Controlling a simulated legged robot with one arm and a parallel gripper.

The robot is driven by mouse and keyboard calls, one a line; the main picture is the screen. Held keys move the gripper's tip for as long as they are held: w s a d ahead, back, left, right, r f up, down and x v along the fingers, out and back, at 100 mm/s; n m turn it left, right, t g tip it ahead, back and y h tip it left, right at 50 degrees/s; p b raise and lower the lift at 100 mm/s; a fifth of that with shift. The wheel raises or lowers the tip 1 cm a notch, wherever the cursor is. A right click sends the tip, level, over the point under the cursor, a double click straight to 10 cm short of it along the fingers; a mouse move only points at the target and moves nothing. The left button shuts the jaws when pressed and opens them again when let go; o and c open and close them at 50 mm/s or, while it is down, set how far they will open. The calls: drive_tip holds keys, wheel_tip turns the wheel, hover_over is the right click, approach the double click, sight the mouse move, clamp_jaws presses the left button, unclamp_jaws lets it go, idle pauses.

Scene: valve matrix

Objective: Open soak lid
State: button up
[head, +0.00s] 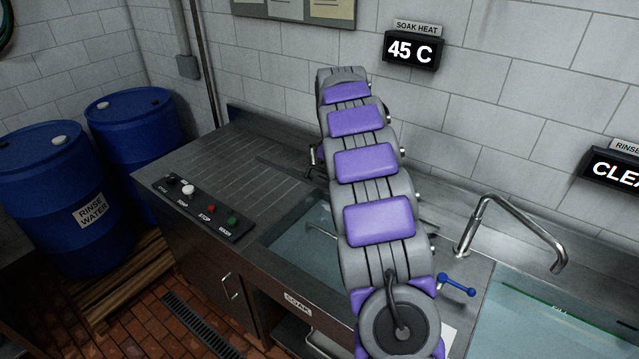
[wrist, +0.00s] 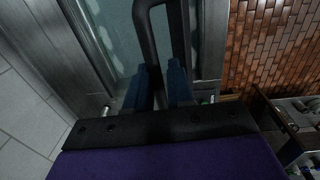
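In the head view my purple-padded arm reaches over the soak sink (head: 285,243), and its far end hides my gripper. A small dark bent part shows left of the arm at the sink's back edge. In the wrist view my gripper (wrist: 160,85) has two blue fingers standing apart. A dark bent bar (wrist: 150,45), possibly the lid handle, runs close along and between them. I cannot tell whether the fingers press on it. Behind it, a pale bluish surface with a metal rim shows; I cannot tell whether it is lid or water.
A control panel (head: 203,207) with several buttons lies left of the sink. A blue-handled valve (head: 457,286) and a bent faucet (head: 510,225) stand right of my arm. Two blue barrels (head: 50,190) stand at the left. A tiled wall with a 45 C display (head: 411,51) is behind.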

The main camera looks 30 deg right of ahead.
drive_tip(key=r+p, duration=0.1)
drive_tip(key=a+r, duration=0.1)
drive_tip(key=r+p, duration=0.1)
drive_tip(key=shift+s+a+r+p, duration=0.15)
drive_tip(key=shift+s+a+p, duration=0.05)
drive_tip(key=shift+s+p, duration=0.1)
clamp_jaws()
drive_tip(key=s+a+f+g+h+b, duration=0.3)
drive_tip(key=s+a+f+b, duration=0.1)
drive_tip(key=s+a, duration=0.65)
wheel_tip(320, 180, down, 6)
drive_tip(key=n+g+h+b, duration=0.1)
drive_tip(key=n+g+h, duration=0.1)
drive_tip(key=n+h, duration=0.3)
drive_tip(key=w+a+f+n+t+h+b, duration=0.3)
drive_tip(key=w+a+n+t+h, duration=0.6)
drive_tip(key=w+n+t, duration=0.3)
drive_tip(key=w+d+r+n+b, duration=0.1)
drive_tip(key=w+d+r+b, duration=0.1)
drive_tip(key=d, duration=1)
drive_tip(key=shift+w+d+r+g, duration=0.25)
drive_tip(key=shift+w+r+g, duration=0.25)
drive_tip(key=shift+r, duration=0.4)
